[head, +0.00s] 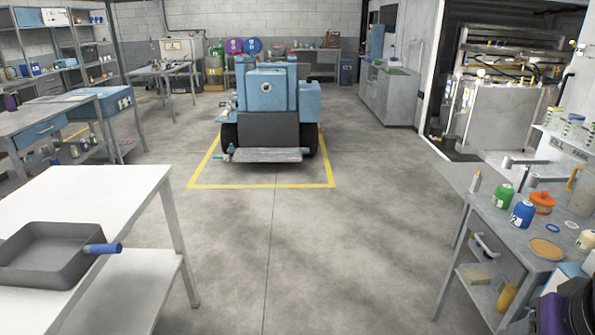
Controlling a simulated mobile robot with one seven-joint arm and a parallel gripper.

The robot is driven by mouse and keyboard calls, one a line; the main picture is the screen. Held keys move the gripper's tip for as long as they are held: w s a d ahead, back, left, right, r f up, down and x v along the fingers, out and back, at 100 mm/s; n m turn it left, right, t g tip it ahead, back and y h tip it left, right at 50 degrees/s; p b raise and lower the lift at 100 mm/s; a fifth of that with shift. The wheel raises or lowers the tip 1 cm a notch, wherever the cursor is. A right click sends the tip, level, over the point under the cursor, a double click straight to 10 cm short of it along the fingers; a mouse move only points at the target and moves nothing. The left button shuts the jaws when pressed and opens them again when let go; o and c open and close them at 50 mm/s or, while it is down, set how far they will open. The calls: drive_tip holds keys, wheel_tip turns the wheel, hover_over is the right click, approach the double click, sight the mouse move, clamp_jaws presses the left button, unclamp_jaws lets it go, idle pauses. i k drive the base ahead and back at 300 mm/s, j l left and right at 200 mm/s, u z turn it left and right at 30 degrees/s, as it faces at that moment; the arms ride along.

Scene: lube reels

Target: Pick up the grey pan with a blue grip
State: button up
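The grey pan (48,253) with a blue grip (103,248) sits upright on a white-topped table at the lower left. It is a square, deep pan, and its blue grip points right, toward the table's right edge. Its left side is cut off by the picture edge. The pan looks empty. My gripper is not in view.
The white table (85,190) has a lower shelf and bare top behind the pan. A grey workbench (505,235) at right holds bottles and an orange container (542,203). A blue vehicle (268,105) stands in a yellow floor outline. The concrete floor (300,245) between is clear.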

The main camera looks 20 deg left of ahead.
sight(47, 255)
drive_tip(key=u, duration=2.7)
drive_tip(key=i+l+u, duration=0.1)
drive_tip(key=l, duration=0.5)
drive_tip(key=i+l+u, duration=0.15)
drive_tip(key=i+l, duration=0.35)
drive_tip(key=i+l+u, duration=0.15)
drive_tip(key=i+l, duration=0.35)
drive_tip(key=l, duration=0.15)
